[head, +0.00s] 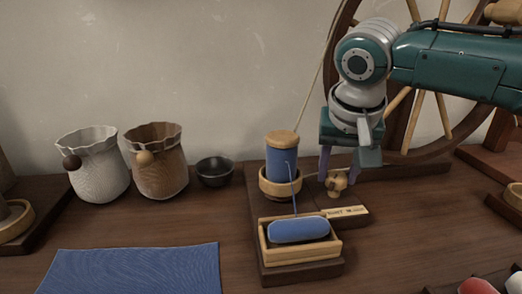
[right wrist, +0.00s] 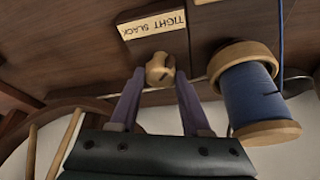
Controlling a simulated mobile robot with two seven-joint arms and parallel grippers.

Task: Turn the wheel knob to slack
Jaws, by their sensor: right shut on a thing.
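The small wooden wheel knob (head: 337,184) sits on the dark base behind a pale label plate (head: 345,212). In the right wrist view the plate (right wrist: 152,23) reads TIGHT and SLACK, upside down. My right gripper (head: 338,174) reaches down from above. In the right wrist view its two purple fingers stand on either side of the knob (right wrist: 160,68), shut on it. The fingers partly hide the knob's sides. I cannot tell which word the knob points to. My left gripper is not in view.
A blue thread spool (head: 281,165) stands in a wooden cup just left of the knob. A wooden tray (head: 302,254) with a blue bobbin is in front. The spinning wheel (head: 337,62) rises behind. Two sacks, a dark bowl (head: 215,172) and a blue cloth (head: 135,270) lie left.

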